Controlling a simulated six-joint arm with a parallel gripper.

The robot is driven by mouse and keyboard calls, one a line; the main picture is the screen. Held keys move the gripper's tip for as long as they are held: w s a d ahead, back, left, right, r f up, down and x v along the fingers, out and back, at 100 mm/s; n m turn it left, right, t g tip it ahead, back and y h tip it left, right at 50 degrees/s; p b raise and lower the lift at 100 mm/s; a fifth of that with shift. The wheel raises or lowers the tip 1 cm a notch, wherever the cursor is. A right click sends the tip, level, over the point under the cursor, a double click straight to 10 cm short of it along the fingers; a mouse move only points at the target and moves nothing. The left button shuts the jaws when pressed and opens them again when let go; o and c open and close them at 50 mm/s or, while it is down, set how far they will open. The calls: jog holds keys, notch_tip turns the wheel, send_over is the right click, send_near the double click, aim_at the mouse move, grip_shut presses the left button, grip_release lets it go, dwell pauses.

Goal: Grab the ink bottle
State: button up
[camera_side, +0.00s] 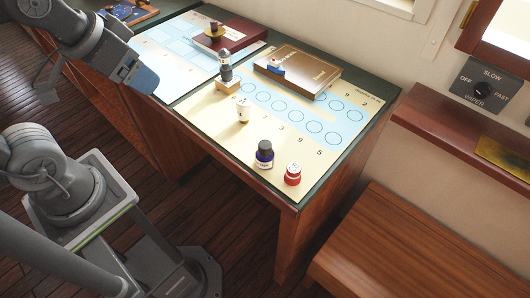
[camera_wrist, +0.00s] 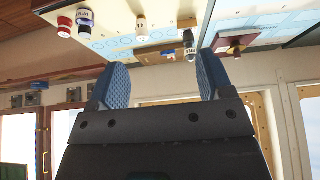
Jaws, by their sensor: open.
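The ink bottle (camera_side: 264,155) is dark blue with a dark cap and a pale label. In the wrist view, which looks upside down, the ink bottle (camera_wrist: 85,17) is at the upper left beside the red jar (camera_wrist: 65,26). My gripper (camera_side: 146,80) is at the upper left in the side view, beyond the desk's left edge and well away from the bottle. Its blue fingers (camera_wrist: 162,75) are apart with nothing between them.
A wooden box (camera_side: 300,72) and a maroon book (camera_side: 240,42) lie farther back. The desk edge (camera_side: 290,203) is close to the ink bottle.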

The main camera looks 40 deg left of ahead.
jog(key=m+g, duration=0.6)
jog(key=m, duration=1.3)
send_over(265, 144)
notch_tip(265, 144, down, 5)
jog(key=f, duration=0.7)
jog(key=shift+s+a+f, duration=0.1)
jog(key=shift+s+f, duration=0.15)
jog(key=shift+w+f, duration=0.2)
jog(key=shift+f, duration=2.5)
jog(key=c, duration=1)
